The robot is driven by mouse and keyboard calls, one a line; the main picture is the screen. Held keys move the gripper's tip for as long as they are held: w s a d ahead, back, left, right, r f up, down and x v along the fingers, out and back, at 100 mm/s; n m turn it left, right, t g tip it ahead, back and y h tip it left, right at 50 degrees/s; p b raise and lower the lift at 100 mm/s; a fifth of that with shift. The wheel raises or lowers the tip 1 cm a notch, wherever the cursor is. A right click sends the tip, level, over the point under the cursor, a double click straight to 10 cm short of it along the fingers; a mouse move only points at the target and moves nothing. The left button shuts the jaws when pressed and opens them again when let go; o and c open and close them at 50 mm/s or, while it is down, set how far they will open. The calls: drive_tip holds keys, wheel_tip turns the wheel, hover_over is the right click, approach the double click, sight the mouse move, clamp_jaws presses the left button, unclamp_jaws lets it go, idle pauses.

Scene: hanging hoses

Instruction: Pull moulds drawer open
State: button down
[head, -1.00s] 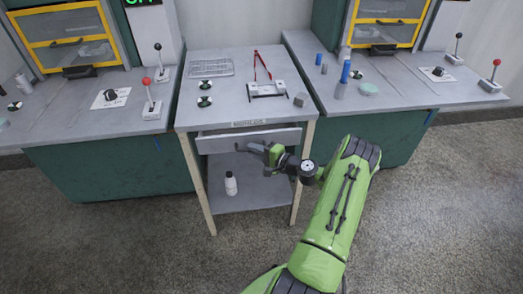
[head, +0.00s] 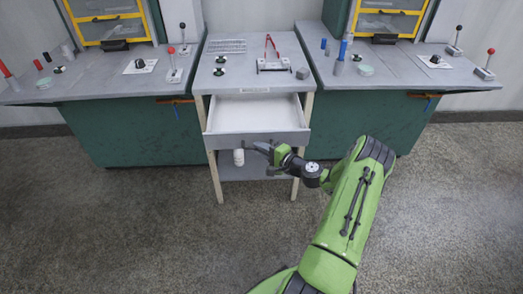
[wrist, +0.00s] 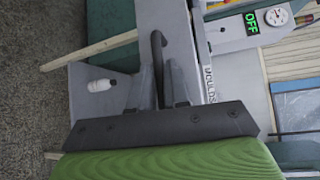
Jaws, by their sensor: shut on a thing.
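The moulds drawer (head: 230,141) stands pulled out from under the grey table top. Its pale inside shows and looks empty in the head view. My gripper (head: 262,149) is at the drawer's front, a little right of its middle. In the wrist view, my gripper (wrist: 161,85) has its two fingers closed about the dark bar handle (wrist: 157,45). The fingers and my arm hide part of the handle and the drawer front.
A white bottle (head: 239,157) stands on the lower shelf (head: 228,173) beneath the drawer. The table top (head: 240,66) bears a wire rack, round pieces and a red-handled tool. Green benches (head: 130,135) stand on both sides. The floor in front is clear.

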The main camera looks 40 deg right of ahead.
drive_tip(key=c, duration=1.2)
unclamp_jaws()
drive_tip(key=shift+o, duration=0.2)
drive_tip(key=p+v, duration=0.2)
drive_tip(key=v, duration=1.3)
drive_tip(key=shift+s+d+p, duration=0.2)
drive_tip(key=shift+s+p, duration=0.1)
drive_tip(key=shift+s, duration=0.05)
